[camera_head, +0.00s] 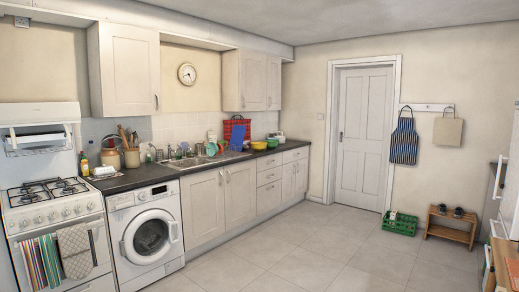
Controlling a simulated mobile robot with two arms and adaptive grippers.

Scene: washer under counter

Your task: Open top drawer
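A stack of drawers stands in the base units along the left wall, right of the sink cupboard. Its top drawer (269,162) sits just under the dark worktop (150,175) and looks shut. The middle drawer (269,177) and the bottom drawer (269,196) below it also look shut. Another drawer front (295,154) sits to the right, above a cupboard, and looks shut. Neither of my grippers is in view.
The tiled floor (300,251) in front of the units is clear. A washing machine (150,235) and white cooker (55,205) stand at left. A green crate (400,224) and wooden shoe rack (450,228) are by the far wall. A wooden unit (503,262) is at lower right.

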